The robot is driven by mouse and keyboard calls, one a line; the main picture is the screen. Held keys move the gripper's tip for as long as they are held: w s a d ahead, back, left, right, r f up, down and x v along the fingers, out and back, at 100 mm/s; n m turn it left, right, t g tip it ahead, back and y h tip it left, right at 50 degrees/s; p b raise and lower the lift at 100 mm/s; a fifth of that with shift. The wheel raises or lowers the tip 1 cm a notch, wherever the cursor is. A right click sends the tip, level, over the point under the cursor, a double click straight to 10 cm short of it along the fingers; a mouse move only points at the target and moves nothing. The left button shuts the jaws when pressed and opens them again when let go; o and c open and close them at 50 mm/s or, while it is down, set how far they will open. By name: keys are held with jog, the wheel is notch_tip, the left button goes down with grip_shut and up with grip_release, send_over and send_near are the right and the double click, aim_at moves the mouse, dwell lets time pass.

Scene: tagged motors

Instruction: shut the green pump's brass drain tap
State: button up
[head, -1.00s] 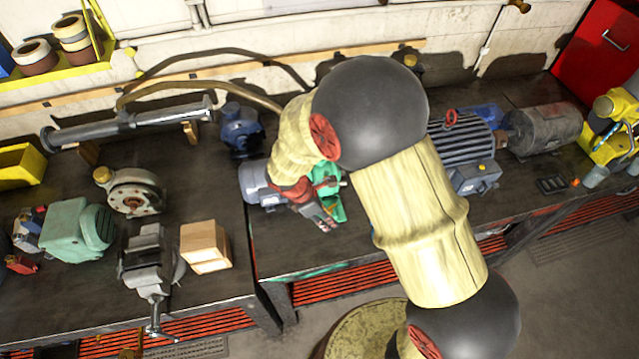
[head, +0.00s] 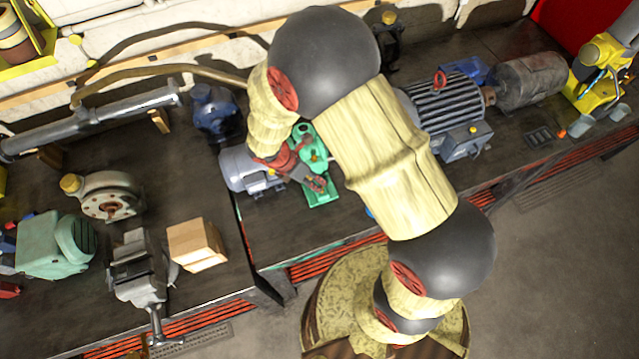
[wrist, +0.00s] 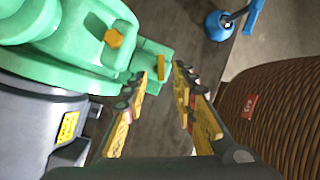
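The green pump (head: 322,193) stands on the workbench, joined to a grey-blue motor (head: 240,168); my arm and gripper partly cover it in the head view. In the wrist view the pump (wrist: 70,48) fills the upper left, with a brass hex plug (wrist: 113,38) on its body. A small brass lever (wrist: 160,68), which looks like the drain tap, sticks out by the pump's green foot. My gripper (wrist: 163,76) is open, its fingertips close to this lever, which shows near the left finger. I cannot tell whether they touch. My gripper (head: 318,184) also shows over the pump in the head view.
A blue part (wrist: 220,25) lies on the bench edge beyond the fingertips. A wooden block (head: 197,244) and a grey vise (head: 138,268) stand left of the pump. A large finned motor (head: 447,108) stands to the right. Bare bench lies in front of the pump.

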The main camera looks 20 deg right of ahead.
aim_at(322, 187)
jog(key=shift+x, duration=2.6)
jog(key=c, duration=0.3)
jog(key=c, duration=0.4)
jog(key=shift+s, duration=0.1)
grip_shut()
